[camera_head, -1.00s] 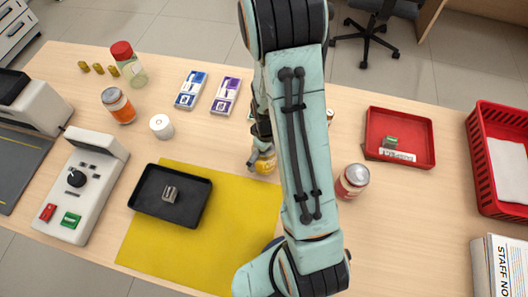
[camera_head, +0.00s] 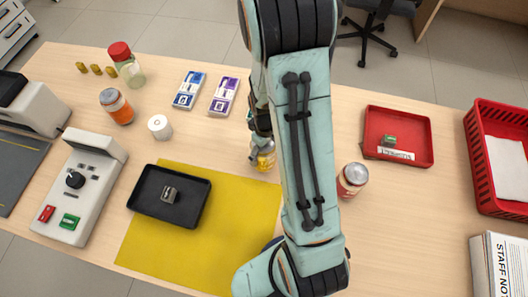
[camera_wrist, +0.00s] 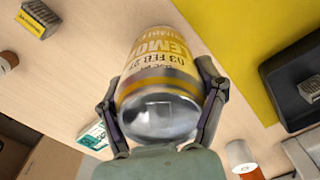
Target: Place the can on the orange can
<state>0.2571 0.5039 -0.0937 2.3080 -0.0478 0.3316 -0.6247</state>
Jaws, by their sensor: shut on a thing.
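My gripper (camera_wrist: 160,112) is shut around a can with a yellow and white lemon label (camera_wrist: 160,75), with one finger on each side. The can's silver end faces the wrist camera. In the head view this lemon can (camera_head: 265,158) shows just left of my arm, near the mat's upper right corner, partly hidden by the gripper and arm. A can with reddish-orange sides and a silver top, seemingly the orange can (camera_head: 352,180), stands upright on the table right of my arm. The lemon can is apart from it, on the other side of my arm.
A yellow mat (camera_head: 235,235) and black tray (camera_head: 150,206) lie left of my arm. A red tray (camera_head: 430,150) and red basket (camera_head: 478,160) are right. Table around the reddish-orange can is clear.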

